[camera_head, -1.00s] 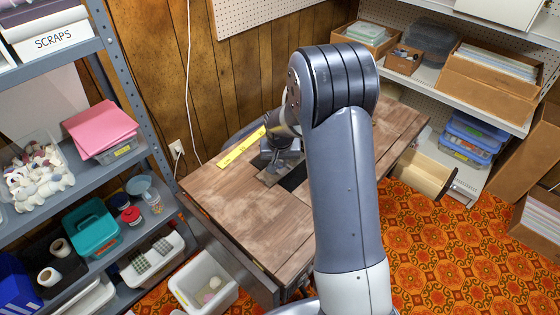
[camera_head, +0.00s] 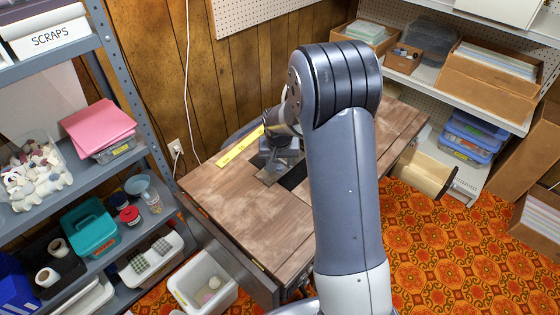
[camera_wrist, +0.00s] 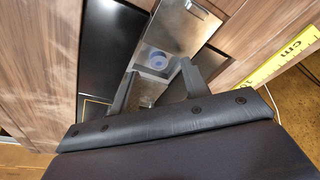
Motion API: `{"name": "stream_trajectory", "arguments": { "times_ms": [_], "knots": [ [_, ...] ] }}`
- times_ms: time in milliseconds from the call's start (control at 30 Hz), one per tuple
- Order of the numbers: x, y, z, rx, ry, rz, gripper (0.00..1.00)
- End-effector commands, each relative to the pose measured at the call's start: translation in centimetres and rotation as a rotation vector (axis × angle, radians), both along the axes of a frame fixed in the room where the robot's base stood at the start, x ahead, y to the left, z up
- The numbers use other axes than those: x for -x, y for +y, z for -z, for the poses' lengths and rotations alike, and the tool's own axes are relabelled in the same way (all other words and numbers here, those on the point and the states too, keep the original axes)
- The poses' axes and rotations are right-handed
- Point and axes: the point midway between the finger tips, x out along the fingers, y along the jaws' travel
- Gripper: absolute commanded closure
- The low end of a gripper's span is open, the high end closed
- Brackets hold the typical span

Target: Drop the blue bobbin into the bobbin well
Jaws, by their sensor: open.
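The blue bobbin (camera_wrist: 157,61) shows in the wrist view as a small round pale-blue disc at an opening in the silvery metal machine plate (camera_wrist: 178,25). This opening looks like the bobbin well (camera_wrist: 151,69); I cannot tell exactly how deep the bobbin sits. My gripper (camera_wrist: 159,68) is open, with one finger on each side of the bobbin and clear space between the fingers and it. In the head view my gripper (camera_head: 281,154) is low over the machine opening in the wooden table; the bobbin is hidden there.
The wooden sewing table (camera_head: 235,205) is mostly bare around the opening. A yellow ruler (camera_head: 240,146) lies at its back left edge. A dark recess (camera_wrist: 105,50) lies beside the metal plate. A loaded grey shelf (camera_head: 105,165) stands to the left.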

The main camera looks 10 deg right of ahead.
Motion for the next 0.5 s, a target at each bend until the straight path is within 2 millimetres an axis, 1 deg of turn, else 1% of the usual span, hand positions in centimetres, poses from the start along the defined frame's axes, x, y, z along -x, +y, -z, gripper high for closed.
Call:
{"name": "stream_trajectory", "arguments": {
  "times_ms": [33,300,400,500],
  "knots": [
    [0.2,0.0,-1.0,0.0,-0.004,0.0,0.56],
    [1.5,0.1,-6.1,0.001,-0.007,0.001,0.56],
    [1.9,0.1,-7.6,0.001,-0.007,0.001,0.56],
    [2.2,0.1,-8.6,0.002,-0.006,0.002,0.56]
  ]
}}
